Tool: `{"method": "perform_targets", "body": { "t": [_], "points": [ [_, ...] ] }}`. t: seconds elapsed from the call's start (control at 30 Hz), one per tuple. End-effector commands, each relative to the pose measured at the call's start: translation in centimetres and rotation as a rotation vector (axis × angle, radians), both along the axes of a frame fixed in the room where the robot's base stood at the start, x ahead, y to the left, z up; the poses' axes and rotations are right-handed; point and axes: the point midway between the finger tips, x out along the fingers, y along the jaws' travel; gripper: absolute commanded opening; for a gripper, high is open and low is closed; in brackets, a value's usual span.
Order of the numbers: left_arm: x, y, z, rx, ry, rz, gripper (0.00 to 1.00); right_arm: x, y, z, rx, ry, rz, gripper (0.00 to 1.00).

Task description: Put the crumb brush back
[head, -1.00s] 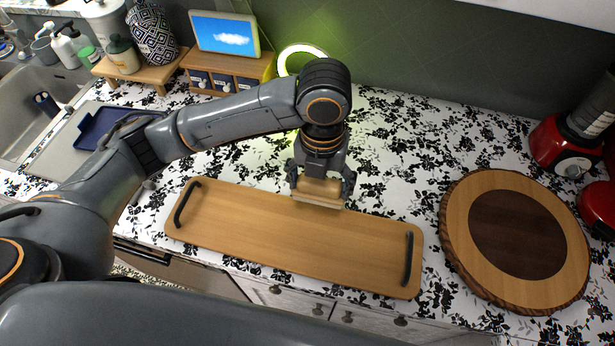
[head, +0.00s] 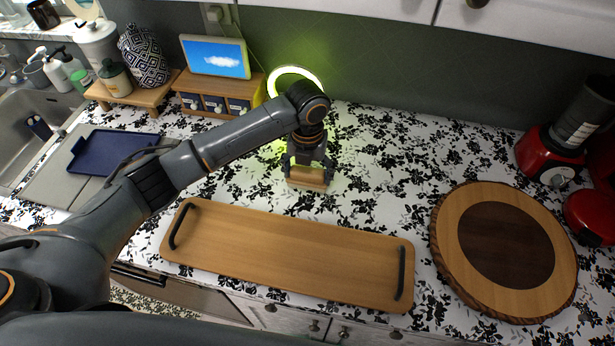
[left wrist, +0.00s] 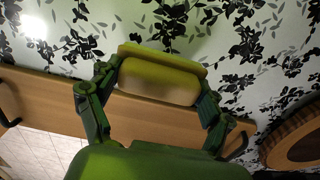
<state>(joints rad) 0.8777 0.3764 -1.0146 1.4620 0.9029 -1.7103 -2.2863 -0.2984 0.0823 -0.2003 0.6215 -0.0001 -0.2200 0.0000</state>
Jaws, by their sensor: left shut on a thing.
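My left gripper (head: 308,172) is shut on a small wooden block-like piece (head: 307,183), which I take to be the crumb brush. It is above the patterned counter just behind the wooden tray. The piece also shows between the two fingers in the left wrist view (left wrist: 158,80), with a flat edge along its far side. Its underside is hidden, so I cannot tell whether bristles face down or touch the counter. My right gripper is not in view.
A long wooden tray (head: 290,255) with black handles lies at the counter's front. A round wooden board (head: 447,240) lies at right, near a red appliance (head: 552,150). A small drawer box (head: 222,95) and a glowing ring lamp (head: 318,78) stand behind. Counter right of the gripper is clear.

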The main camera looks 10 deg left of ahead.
Motion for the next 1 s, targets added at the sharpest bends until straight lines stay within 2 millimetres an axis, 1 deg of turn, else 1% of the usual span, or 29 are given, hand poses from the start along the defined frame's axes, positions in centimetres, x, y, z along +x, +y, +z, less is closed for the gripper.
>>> {"method": "perform_targets", "body": {
  "t": [0.1,0.2,0.3,0.73,0.77,0.8,0.83,1.0],
  "points": [
    [0.6,0.1,-0.8,0.002,0.002,0.000,0.54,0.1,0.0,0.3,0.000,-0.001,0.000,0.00],
    [0.5,0.1,-2.3,0.002,0.003,0.000,0.54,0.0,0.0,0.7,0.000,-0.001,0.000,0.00],
    [0.6,0.2,-3.4,0.001,0.001,0.000,0.54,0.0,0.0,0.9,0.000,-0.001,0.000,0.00],
    [0.6,0.1,-4.2,0.001,-0.001,-0.001,0.54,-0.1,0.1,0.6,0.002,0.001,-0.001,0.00],
    [0.6,0.1,-4.1,0.001,-0.001,-0.001,0.85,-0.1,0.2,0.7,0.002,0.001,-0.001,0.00],
    [0.6,0.1,-4.1,0.001,-0.001,-0.001,0.94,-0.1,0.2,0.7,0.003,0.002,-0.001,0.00],
    [0.6,0.1,-4.1,0.001,-0.001,-0.001,1.00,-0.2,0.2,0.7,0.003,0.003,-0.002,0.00],
    [0.6,0.1,-4.1,0.001,-0.001,-0.001,1.00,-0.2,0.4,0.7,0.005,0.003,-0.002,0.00]
  ]
}}
